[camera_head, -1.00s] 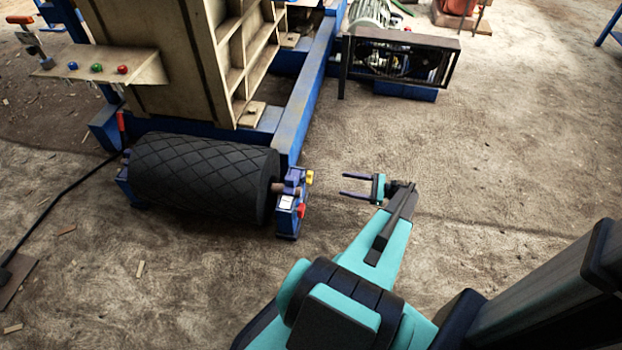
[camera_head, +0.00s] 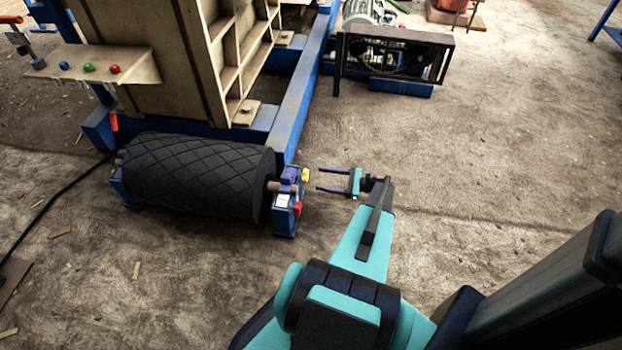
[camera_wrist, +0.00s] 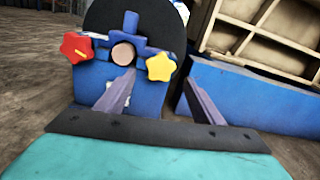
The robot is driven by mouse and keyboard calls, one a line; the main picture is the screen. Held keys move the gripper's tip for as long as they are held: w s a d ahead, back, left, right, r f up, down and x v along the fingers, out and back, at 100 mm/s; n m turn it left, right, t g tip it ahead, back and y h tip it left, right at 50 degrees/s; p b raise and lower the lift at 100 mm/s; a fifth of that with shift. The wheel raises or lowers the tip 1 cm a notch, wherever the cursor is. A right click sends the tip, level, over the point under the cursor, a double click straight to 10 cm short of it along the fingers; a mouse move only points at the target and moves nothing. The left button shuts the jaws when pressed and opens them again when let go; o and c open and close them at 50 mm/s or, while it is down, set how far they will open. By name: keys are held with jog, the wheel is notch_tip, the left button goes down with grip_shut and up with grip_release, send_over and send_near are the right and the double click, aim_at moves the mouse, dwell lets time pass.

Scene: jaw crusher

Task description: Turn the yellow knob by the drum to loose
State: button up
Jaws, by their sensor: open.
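The yellow knob (camera_head: 305,174) sits on the blue bearing block (camera_head: 284,219) at the right end of the black drum (camera_head: 195,178). In the wrist view the star-shaped yellow knob (camera_wrist: 160,67) is right of the round shaft end (camera_wrist: 122,53). A red star knob (camera_wrist: 77,47) is on the shaft's left, and it shows low on the block in the head view (camera_head: 297,209). My gripper (camera_head: 318,180) is open and empty, its fingers pointing left at the block, with a small gap to the yellow knob. In the wrist view the fingers (camera_wrist: 157,83) spread below the knob.
A tan panel (camera_head: 105,64) with blue, green and red buttons stands behind the drum. A blue frame beam (camera_head: 303,88) runs back from the drum. A black-framed unit (camera_head: 395,55) stands at the back. The dirt floor to the right is open.

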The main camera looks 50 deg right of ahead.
aim_at(304, 176)
jog(key=shift+b+x, duration=0.5)
jog(key=shift+x, duration=2.35)
jog(key=c, duration=1)
